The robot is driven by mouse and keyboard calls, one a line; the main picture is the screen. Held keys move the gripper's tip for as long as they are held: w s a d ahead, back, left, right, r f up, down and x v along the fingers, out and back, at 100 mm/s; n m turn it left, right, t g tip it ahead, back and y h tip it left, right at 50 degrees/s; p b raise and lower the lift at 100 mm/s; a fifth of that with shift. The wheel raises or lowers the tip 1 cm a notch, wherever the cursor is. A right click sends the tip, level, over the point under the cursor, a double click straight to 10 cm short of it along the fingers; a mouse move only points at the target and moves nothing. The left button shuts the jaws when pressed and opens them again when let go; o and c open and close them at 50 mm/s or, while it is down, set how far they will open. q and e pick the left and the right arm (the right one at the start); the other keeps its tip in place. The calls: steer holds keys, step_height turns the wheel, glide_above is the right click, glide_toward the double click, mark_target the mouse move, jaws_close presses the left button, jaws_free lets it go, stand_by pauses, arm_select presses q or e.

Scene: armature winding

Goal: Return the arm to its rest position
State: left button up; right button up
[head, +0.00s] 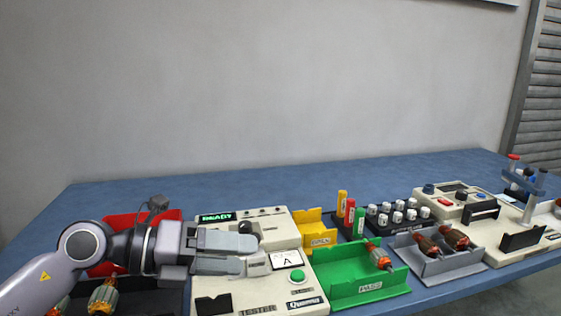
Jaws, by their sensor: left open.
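My left arm comes in from the lower left of the head view. Its left gripper (225,252) points right, above the left part of a cream tester (270,288). The jaws are open, and I see nothing held between them. The tester has a lit display reading READY, a dial marked A and a green button. The gripper and wrist hide part of the tester and part of a red bin (150,214) behind them. My right gripper is not in view.
A green PASS tray (340,262) holds one armature (377,256). A grey tray (440,268) holds armatures. More armatures (103,297) lie at lower left. A yellow bin (317,219), upright coloured markers (350,212) and another cream machine (455,199) stand behind. The blue table's (250,184) back strip is clear.

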arm_select(q)
step_height(320, 180, up, 6)
steer(key=a+f+n+t+h, duration=0.1)
steer(key=a+n+t+h, duration=0.15)
steer(key=n+t, duration=1.05)
steer(key=a+f+n+t+y, duration=0.2)
steer(key=a+f+n+y, duration=0.8)
steer(key=n+y, duration=0.6)
steer(key=s+a+f+n+g+y, duration=0.1)
steer(key=s+a+f+n+g, duration=0.15)
steer(key=f, duration=0.35)
steer(key=s+a+f+n+g+y, duration=0.1)
steer(key=s+f+n+g, duration=0.3)
steer(key=f, duration=0.3)
steer(key=s+f+g+h, duration=0.1)
steer(key=s+f+g, duration=0.35)
steer(key=s, duration=0.45)
steer(key=s+f+g+h, duration=0.1)
steer(key=s+f+g, duration=0.3)
steer(key=s+f, duration=0.3)
steer(key=w+d+t+p, duration=0.1)
steer(key=t+p, duration=0.1)
steer(key=w+d+t+h+p, duration=0.1)
steer(key=w+t+p, duration=0.1)
steer(key=p, duration=0.1)
steer(key=w+d+t+p, duration=0.1)
steer(key=t+p, duration=0.1)
steer(key=shift+w+d+f+n+t+h, duration=0.15)
steer(key=shift+w+f+n+t+h, duration=0.1)
steer(key=shift+w+t, duration=0.1)
